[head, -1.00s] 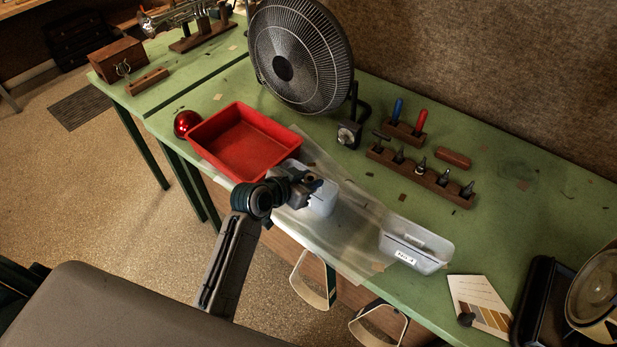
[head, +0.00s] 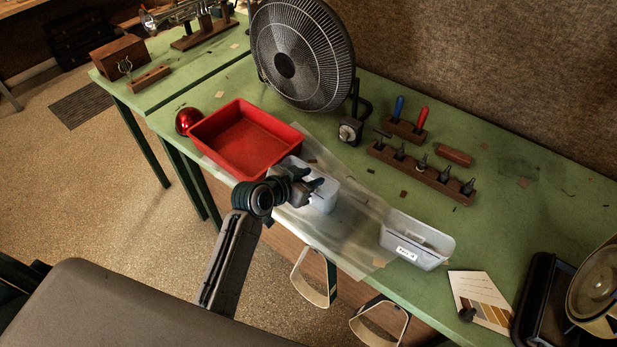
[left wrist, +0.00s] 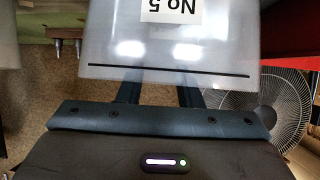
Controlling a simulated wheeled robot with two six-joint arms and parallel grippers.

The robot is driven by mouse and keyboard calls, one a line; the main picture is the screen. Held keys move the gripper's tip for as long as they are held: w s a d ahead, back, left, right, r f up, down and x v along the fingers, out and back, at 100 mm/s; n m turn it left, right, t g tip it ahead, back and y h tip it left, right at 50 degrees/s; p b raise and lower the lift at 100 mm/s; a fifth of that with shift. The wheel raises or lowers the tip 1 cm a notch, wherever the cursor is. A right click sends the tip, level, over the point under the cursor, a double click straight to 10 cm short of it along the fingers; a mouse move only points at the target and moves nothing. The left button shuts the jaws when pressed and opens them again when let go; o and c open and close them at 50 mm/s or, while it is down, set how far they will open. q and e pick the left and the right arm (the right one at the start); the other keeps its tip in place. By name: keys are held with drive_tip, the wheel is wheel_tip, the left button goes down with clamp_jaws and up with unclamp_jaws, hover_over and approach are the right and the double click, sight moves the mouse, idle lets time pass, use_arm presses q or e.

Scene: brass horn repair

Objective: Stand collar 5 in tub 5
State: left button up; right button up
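A whitish translucent tub (head: 322,200) stands on the clear mat, just right of the red tray. In the left wrist view this tub (left wrist: 165,45) fills the top middle, with an upside-down "No 5" label. My left gripper (head: 316,181) is at the tub, over its near left part in the head view. Its two fingers (left wrist: 160,88) are apart, with a gap between them; their tips are hidden by the tub in the left wrist view. I see nothing held between them. Collar 5 cannot be made out. My right gripper is not in view.
A red tray (head: 243,140), a red dome (head: 187,121) and a large fan (head: 303,55) lie left and behind. Wooden tool racks (head: 421,172) stand behind. A colour card (head: 482,300) lies front right.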

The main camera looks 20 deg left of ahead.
use_arm(q)
drive_tip(key=shift+s+f, duration=0.25)
drive_tip(key=shift+f, duration=0.45)
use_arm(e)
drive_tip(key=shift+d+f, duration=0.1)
use_arm(q)
drive_tip(key=shift+r, duration=0.25)
drive_tip(key=shift+o, duration=0.2)
drive_tip(key=shift+r+p, duration=0.45)
drive_tip(key=shift+p, duration=0.05)
drive_tip(key=b+v, duration=0.3)
drive_tip(key=v, duration=0.8)
drive_tip(key=shift+r, duration=0.4)
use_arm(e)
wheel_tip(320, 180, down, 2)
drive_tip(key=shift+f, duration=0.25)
use_arm(q)
drive_tip(key=shift+w+a, duration=0.1)
drive_tip(key=shift+a, duration=0.05)
